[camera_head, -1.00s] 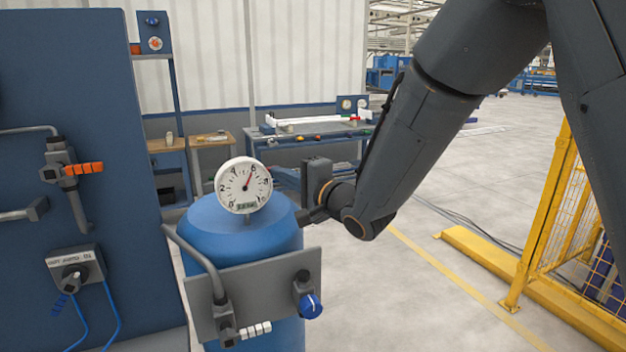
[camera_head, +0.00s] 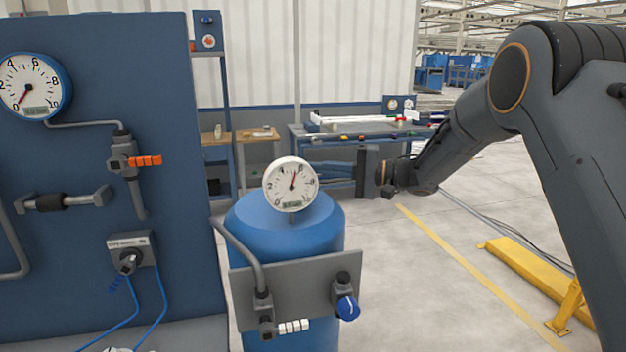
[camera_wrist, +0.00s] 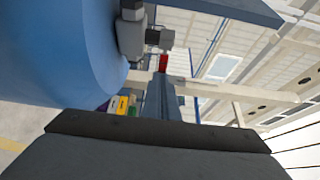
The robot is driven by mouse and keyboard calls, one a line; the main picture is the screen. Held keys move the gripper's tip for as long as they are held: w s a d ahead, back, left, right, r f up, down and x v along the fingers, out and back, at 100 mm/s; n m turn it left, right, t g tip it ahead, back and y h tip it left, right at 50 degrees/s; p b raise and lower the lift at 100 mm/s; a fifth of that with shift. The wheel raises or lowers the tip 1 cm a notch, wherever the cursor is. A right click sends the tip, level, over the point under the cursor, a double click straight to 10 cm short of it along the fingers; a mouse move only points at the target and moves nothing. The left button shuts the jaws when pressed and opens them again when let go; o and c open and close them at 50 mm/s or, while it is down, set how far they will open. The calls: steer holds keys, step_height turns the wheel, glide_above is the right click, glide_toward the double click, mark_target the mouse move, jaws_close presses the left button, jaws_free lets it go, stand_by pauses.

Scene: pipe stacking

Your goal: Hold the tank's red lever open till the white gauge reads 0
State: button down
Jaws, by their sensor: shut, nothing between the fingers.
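The blue tank (camera_head: 285,240) stands at the middle of the head view. Its white gauge (camera_head: 291,184) has its needle pointing up and slightly right, near mid-scale, clearly off 0. The red lever is hidden in the head view; in the wrist view a small red piece (camera_wrist: 163,62), which looks like it, shows beside a grey valve fitting (camera_wrist: 132,38) on the tank's side. My gripper (camera_head: 322,171) is shut and empty, pointing left behind the tank's upper right. In the wrist view its blue-grey fingers (camera_wrist: 160,97) end close to the red piece; I cannot tell whether they touch.
A blue panel (camera_head: 75,245) at left carries another gauge (camera_head: 30,86) and an orange lever (camera_head: 147,161). The tank's front plate holds a white lever (camera_head: 293,327) and a blue knob (camera_head: 348,307). A workbench (camera_head: 365,140) stands behind.

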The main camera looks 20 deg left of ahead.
steer(key=shift+w+a+r+p, duration=0.15)
steer(key=shift+a+p, duration=0.1)
steer(key=shift+a, duration=0.4)
steer(key=shift+w+a+p, duration=0.15)
steer(key=shift+a+p, duration=0.05)
steer(key=shift+a, duration=0.9)
stand_by(6.2)
